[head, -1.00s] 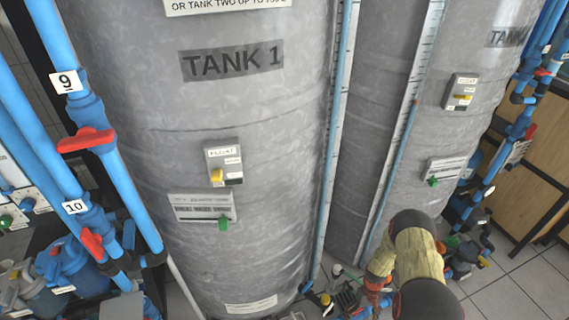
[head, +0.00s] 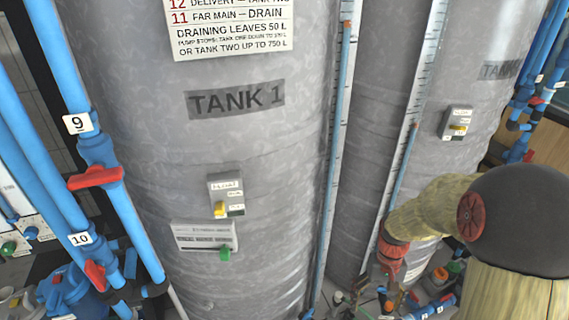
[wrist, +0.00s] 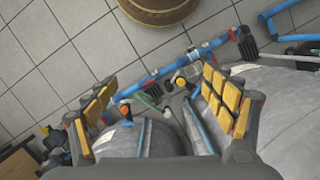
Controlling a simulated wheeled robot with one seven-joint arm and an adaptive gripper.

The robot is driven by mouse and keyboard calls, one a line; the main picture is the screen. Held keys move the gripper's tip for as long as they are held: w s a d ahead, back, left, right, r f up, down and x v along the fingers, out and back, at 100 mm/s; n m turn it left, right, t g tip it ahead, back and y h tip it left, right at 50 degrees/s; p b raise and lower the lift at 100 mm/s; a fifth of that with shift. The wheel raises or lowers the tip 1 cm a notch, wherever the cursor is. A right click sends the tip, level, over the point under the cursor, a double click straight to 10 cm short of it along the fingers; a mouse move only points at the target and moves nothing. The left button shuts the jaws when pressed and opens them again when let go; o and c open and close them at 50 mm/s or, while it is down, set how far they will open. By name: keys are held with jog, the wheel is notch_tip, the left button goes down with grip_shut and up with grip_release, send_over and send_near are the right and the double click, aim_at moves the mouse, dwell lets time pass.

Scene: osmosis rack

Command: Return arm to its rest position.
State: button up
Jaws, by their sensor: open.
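My arm (head: 500,215), in tan covers with a dark joint, reaches in from the lower right of the head view, in front of the second tank. My gripper (wrist: 160,85) shows in the wrist view as two fingers with yellow pads, spread wide apart with nothing held between them. Past the fingers are floor tiles, blue pipes and grey tank surfaces. In the head view I cannot make out the fingers clearly.
Tank 1 (head: 230,150) fills the middle, with the second tank (head: 370,120) beside it. Blue pipes with red valve handles (head: 96,177) stand at the left. A round brown object (wrist: 157,8) sits on the tiled floor (wrist: 60,70), which has free room.

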jog(key=s+a+r+t+p, duration=0.1)
jog(key=s+r, duration=0.3)
jog(key=r, duration=0.6)
jog(key=s+a+r+n+t+p, duration=0.1)
jog(key=s+a+r+t, duration=0.2)
jog(key=r, duration=0.7)
jog(key=s+a+r+t+p, duration=0.2)
jog(key=s+r, duration=0.4)
jog(key=r, duration=0.4)
jog(key=shift+s+a+r+t, duration=0.2)
jog(key=shift+a+t, duration=0.3)
jog(key=shift+t, duration=0.5)
